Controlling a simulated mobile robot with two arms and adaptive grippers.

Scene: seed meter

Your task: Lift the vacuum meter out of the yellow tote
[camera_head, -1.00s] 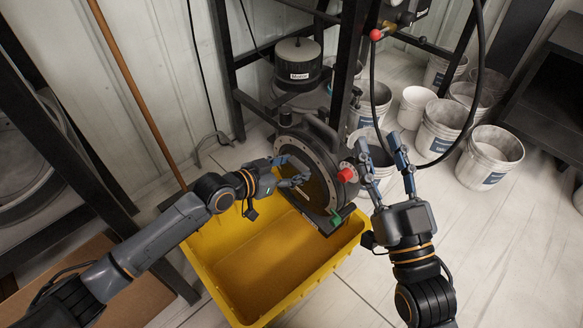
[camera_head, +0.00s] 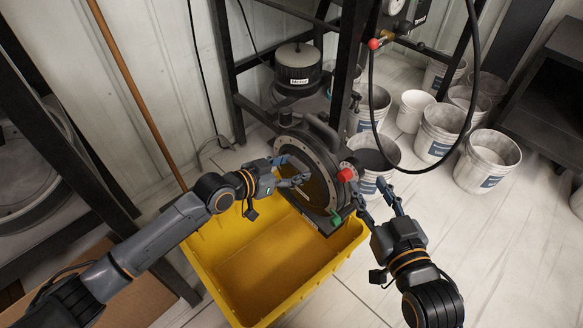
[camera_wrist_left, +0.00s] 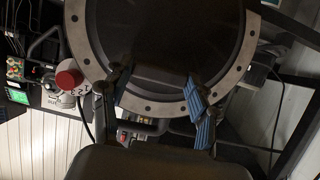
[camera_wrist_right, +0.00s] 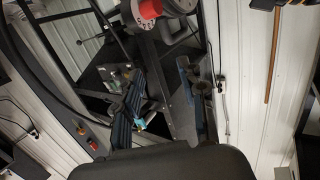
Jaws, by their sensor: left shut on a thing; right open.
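The vacuum meter (camera_head: 335,160) is a dark round drum with a bolted grey rim, a red knob (camera_head: 346,174) and a green part low down. It stands upright at the back end of the yellow tote (camera_head: 215,273); its exact contact with the tote is hidden. My left gripper (camera_head: 292,173) is shut on the meter at its front face; the exact part gripped is unclear. In the left wrist view the rim (camera_wrist_left: 150,106) fills the top. My right gripper (camera_head: 371,187) is open and empty, just right of the red knob, which also shows in the right wrist view (camera_wrist_right: 150,8).
A black metal rack stands behind the meter, with a motor (camera_head: 298,65) on it. Several white buckets (camera_head: 487,160) stand at the right, and a black hose (camera_head: 372,110) hangs before some. A brown pole leans at the left. The floor at the lower right is clear.

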